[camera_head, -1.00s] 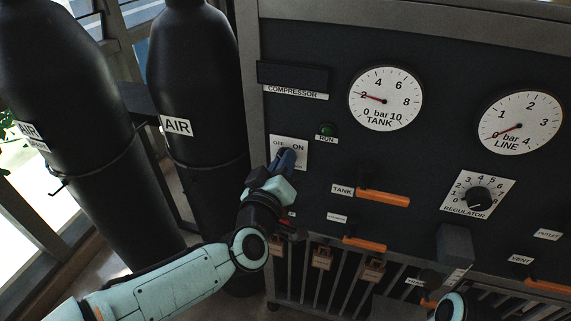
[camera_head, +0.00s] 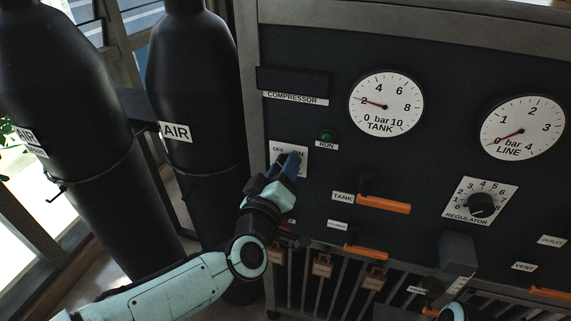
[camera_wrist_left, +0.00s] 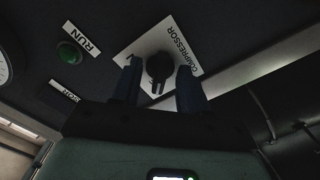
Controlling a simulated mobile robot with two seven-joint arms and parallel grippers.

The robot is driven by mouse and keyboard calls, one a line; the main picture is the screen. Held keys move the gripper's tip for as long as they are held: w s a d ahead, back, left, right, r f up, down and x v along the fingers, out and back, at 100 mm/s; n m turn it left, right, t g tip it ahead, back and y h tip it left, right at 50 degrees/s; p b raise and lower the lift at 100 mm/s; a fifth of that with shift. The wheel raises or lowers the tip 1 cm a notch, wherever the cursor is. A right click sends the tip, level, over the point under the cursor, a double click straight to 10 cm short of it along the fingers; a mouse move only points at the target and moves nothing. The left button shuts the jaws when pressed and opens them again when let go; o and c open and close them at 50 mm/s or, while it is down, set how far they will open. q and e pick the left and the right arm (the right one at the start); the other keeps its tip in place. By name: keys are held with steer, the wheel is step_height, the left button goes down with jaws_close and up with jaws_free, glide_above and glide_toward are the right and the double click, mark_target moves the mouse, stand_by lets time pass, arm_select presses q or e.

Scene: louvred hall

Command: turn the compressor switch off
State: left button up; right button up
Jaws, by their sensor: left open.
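The compressor switch plate (camera_head: 280,147) is a white square with OFF and ON marks at the left of the dark panel. My left gripper (camera_head: 290,165) is in front of its lower right part and hides the knob in the head view. In the left wrist view the black knob (camera_wrist_left: 159,68) sits on its white plate (camera_wrist_left: 150,40), between the fingers of my open left gripper (camera_wrist_left: 157,85). I cannot tell whether the fingers touch the knob. Part of my right arm (camera_head: 455,312) shows at the bottom right; its gripper is out of view.
A green RUN lamp (camera_head: 327,136) is right of the switch. The tank gauge (camera_head: 386,104), line gauge (camera_head: 522,128) and regulator knob (camera_head: 481,205) are further right. An orange tank handle (camera_head: 384,204) sticks out below. Black air cylinders (camera_head: 195,80) stand at left.

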arm_select(q)
steer(key=v, duration=0.7)
steer(key=shift+w, duration=0.1)
